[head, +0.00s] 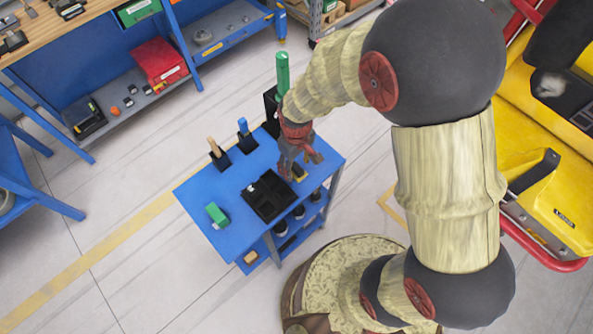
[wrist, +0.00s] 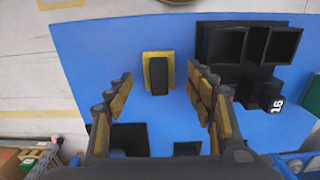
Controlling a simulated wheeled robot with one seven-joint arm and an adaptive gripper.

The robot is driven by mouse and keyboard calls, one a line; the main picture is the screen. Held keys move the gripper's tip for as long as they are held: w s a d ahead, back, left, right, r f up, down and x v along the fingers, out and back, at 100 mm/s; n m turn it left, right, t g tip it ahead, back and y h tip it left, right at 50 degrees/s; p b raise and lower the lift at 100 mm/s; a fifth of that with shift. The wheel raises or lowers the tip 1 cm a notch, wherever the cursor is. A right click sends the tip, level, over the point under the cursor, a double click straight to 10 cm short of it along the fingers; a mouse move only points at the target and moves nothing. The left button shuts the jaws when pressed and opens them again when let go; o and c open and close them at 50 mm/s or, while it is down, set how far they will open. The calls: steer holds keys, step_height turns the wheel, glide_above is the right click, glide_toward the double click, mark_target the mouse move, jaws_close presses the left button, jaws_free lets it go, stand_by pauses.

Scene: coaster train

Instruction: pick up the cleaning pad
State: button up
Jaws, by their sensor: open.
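The cleaning pad, a small block with a black top and yellow edges, lies flat on the blue cart top; in the wrist view the pad (wrist: 158,75) is at upper centre, lined up with the gap between my fingers. In the head view a yellow part of the pad (head: 300,178) shows just below my gripper (head: 301,168), which partly hides it. In the wrist view my gripper (wrist: 160,88) is open, a finger on each side of the gap, with nothing held. The pad looks apart from both fingers; the height between them is hard to tell.
A black tray (head: 267,212) sits close beside the pad on the blue cart (head: 233,238). A green block (head: 216,214) and black holders with upright handles stand on the same top. A yellow machine (head: 520,130) is at right and a workbench at upper left.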

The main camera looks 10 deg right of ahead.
steer(key=shift+d+f, duration=0.1)
steer(key=shift+f, duration=0.75)
steer(key=shift+c, duration=0.6)
steer(key=c, duration=1.1)
steer(key=shift+c, duration=0.3)
